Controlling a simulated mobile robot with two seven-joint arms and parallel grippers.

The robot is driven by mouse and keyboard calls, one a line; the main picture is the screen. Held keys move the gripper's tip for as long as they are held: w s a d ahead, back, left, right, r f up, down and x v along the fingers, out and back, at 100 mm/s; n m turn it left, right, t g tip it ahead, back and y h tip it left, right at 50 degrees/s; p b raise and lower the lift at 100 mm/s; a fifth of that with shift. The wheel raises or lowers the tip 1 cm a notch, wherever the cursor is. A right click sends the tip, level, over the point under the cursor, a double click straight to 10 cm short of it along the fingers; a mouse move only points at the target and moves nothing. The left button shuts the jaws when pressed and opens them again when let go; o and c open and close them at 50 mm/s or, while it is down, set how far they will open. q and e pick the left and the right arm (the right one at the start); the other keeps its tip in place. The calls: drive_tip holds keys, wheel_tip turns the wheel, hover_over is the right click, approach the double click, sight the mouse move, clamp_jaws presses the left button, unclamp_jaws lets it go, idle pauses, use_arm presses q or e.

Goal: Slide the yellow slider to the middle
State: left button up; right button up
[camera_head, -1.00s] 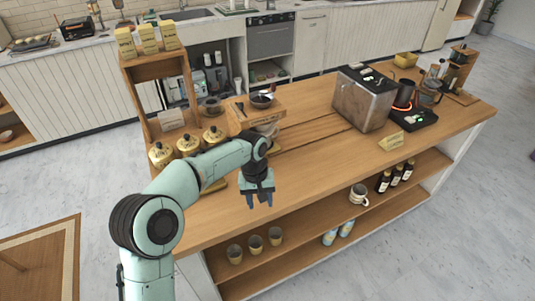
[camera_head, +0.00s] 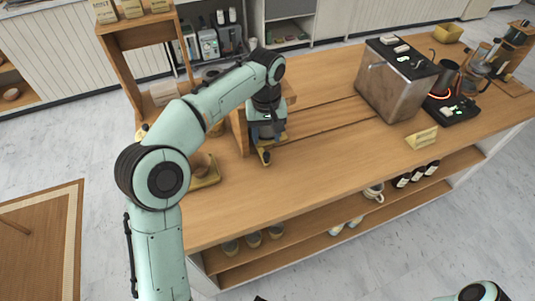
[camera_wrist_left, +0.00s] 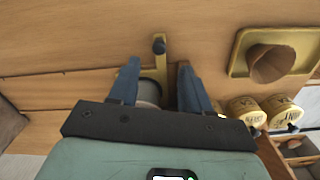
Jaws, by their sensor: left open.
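The yellow slider (camera_head: 265,153) is a flat yellow piece with a dark round knob, at the left end of the counter's long groove (camera_head: 335,122). In the left wrist view the yellow slider (camera_wrist_left: 162,62) shows ahead of and between the fingers, its knob beyond the fingertips. My left gripper (camera_head: 266,132) is open and points down over the slider. In the left wrist view the gripper (camera_wrist_left: 158,66) has its two blue fingers apart, with a pale round part between them, partly hidden by the gripper body. I cannot tell whether the fingers touch the slider.
A yellow tray with a brown cone (camera_wrist_left: 272,62) stands close by, left of the gripper in the head view. Yellow canisters (camera_wrist_left: 245,108) and a wooden shelf frame (camera_head: 125,80) are near. A metal machine (camera_head: 395,82) stands right.

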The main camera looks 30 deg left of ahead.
sight(267, 154)
use_arm(q)
wheel_tip(267, 154, down, 10)
drive_tip(key=shift+w+r+b, duration=0.1)
drive_tip(key=shift+r+b, duration=0.15)
drive_tip(key=shift+b, duration=0.5)
clamp_jaws()
